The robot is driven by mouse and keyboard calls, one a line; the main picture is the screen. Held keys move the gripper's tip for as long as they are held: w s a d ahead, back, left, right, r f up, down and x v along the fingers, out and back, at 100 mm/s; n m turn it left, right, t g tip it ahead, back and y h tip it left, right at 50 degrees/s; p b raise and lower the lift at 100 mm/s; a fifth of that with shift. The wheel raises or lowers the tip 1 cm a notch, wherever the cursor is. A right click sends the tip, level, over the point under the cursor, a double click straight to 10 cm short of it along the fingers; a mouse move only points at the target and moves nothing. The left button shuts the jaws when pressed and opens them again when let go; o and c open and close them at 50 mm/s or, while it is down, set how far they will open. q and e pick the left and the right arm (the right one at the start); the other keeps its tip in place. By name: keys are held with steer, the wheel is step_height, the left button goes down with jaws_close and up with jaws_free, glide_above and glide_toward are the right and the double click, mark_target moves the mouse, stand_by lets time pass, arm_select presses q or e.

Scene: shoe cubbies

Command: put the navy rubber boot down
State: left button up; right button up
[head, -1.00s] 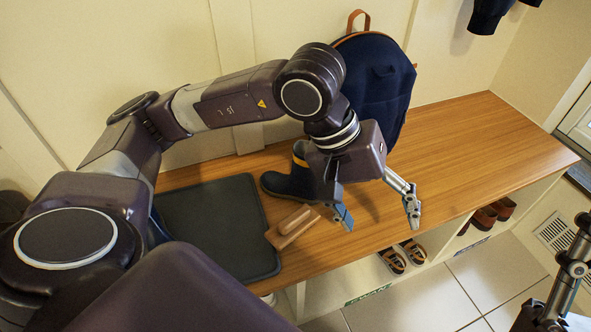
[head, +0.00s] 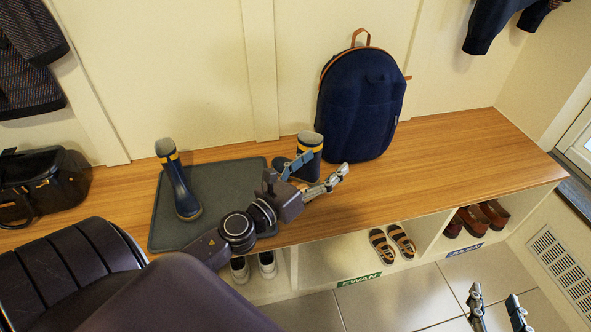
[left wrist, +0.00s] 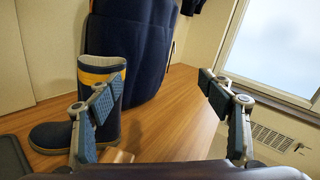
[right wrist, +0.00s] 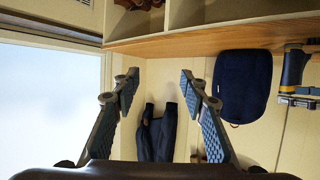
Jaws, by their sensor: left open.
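One navy rubber boot with a yellow band (head: 310,145) stands upright on the wooden bench beside the backpack; it also shows in the left wrist view (left wrist: 100,68). A matching boot (head: 178,182) stands on the dark mat (head: 230,180) further left. My left gripper (head: 325,171) is open and empty, in front of the boot by the backpack. In the left wrist view one finger (left wrist: 155,95) overlaps that boot's shaft; I cannot tell whether it touches. The boot's lower part is partly hidden in the head view. My right gripper (head: 496,300) is open and empty, over the floor.
A navy backpack (head: 362,105) leans on the wall close behind the boot. A black bag (head: 45,185) sits at the left. A wooden block (left wrist: 117,156) is partly visible near the left gripper. Shoes fill cubbies below. The bench's right part (head: 460,150) is clear.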

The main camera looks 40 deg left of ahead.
mark_target(305, 148)
arm_select(q)
steer(key=a+y, duration=0.1)
steer(key=a, duration=0.1)
steer(key=a+f+y, duration=0.1)
steer(key=a, duration=0.2)
steer(key=s+a+y, duration=0.1)
steer(key=a+y, duration=0.1)
steer(key=a, duration=0.1)
steer(key=shift+f+p, duration=0.2)
steer(key=shift+p, duration=0.15)
steer(key=shift+w+a, duration=0.15)
steer(key=shift+w, duration=1.2)
steer(key=w, duration=0.4)
steer(key=shift+w+f, duration=0.2)
steer(key=shift+w, duration=0.2)
arm_select(e)
steer(key=s+d+f+g, duration=0.2)
steer(key=s+f+g, duration=0.1)
steer(key=s+f, duration=0.1)
steer(key=shift+s+f+h, duration=0.15)
steer(key=shift+f+h, duration=0.25)
steer(key=shift+f, duration=0.25)
arm_select(q)
steer(key=c, duration=1.7)
jaws_close()
